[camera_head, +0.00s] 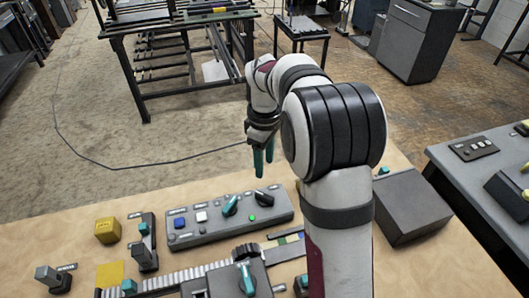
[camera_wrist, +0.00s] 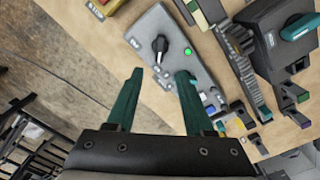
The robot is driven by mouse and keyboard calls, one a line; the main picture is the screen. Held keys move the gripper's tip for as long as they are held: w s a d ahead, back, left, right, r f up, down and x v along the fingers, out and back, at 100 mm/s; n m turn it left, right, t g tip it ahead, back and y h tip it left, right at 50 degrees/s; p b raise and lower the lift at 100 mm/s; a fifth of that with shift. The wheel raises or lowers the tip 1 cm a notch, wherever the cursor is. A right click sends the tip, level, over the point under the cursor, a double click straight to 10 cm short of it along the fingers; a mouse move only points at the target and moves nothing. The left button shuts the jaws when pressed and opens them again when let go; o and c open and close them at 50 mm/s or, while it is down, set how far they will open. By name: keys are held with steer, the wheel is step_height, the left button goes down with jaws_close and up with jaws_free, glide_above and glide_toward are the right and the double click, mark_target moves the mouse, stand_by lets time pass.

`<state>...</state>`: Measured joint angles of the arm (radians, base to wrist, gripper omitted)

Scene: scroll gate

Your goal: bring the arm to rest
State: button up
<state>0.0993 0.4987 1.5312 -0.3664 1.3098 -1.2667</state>
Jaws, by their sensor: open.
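My gripper (camera_head: 263,160) hangs from my white and black arm above the far edge of the tan table (camera_head: 404,284). In the head view its teal fingers point down, just beyond the grey control panel. The wrist view shows the gripper (camera_wrist: 156,90) with its two teal fingers apart and nothing between them. The grey control panel (camera_head: 228,218) has a blue button, a white button, a teal knob, a black knob and a lit green light. It also shows in the wrist view (camera_wrist: 190,44), beyond the fingertips.
A grey box with a teal knob (camera_head: 244,279) and a ribbed strip stand at the table's front. Small levers and yellow blocks (camera_head: 107,230) are at the left. A dark grey box (camera_head: 408,205) stands right of my arm. A grey side table (camera_head: 480,165) is further right.

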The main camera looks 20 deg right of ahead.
step_height(320, 180, up, 3)
steer(key=shift+r, duration=0.2)
